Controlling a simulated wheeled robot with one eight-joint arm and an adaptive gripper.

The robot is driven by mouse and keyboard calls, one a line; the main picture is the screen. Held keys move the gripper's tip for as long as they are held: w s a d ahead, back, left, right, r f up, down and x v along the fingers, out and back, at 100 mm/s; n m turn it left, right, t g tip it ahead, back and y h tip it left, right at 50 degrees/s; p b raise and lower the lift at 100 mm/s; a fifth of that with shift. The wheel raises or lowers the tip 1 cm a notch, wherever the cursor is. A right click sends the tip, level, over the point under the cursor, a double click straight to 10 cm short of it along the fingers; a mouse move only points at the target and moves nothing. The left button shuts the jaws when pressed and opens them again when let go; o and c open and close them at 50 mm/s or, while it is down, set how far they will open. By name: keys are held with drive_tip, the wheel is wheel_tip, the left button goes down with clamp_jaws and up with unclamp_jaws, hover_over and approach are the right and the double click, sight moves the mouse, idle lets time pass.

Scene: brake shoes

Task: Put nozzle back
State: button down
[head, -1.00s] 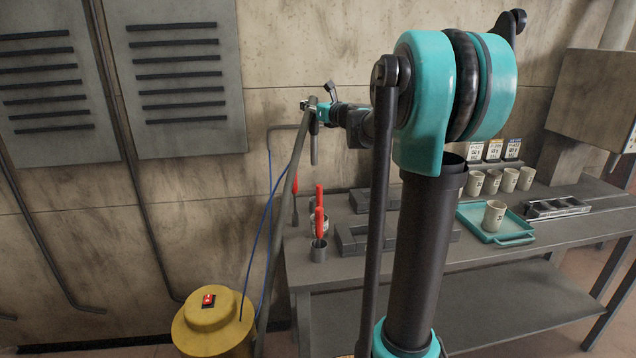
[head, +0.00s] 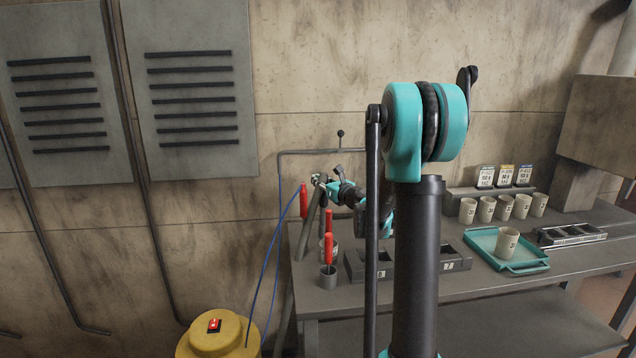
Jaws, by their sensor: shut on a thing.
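My gripper (head: 320,180) is at the far end of my arm, above the left end of the workbench. It is small in the head view and is shut on a grey tube-like nozzle (head: 309,223). The nozzle slants down and to the left; where its lower end stops is hard to tell. A grey bent pipe bracket (head: 300,152) with a black knob (head: 340,132) stands behind and above my gripper. Blue hoses (head: 266,260) run from the yellow canister (head: 220,335) up towards the bracket and nozzle. My arm hides part of the bench.
Red-handled tools (head: 328,247) stand close below my gripper, one in a grey cup (head: 327,279). Dark numbered blocks (head: 455,258) lie on the bench (head: 420,292). A teal tray (head: 480,240) with a cup, several more cups and a metal rack (head: 572,235) are on the right.

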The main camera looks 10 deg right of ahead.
drive_tip(key=shift+f, duration=0.4)
drive_tip(key=c, duration=1.3)
unclamp_jaws()
drive_tip(key=v, duration=1.2)
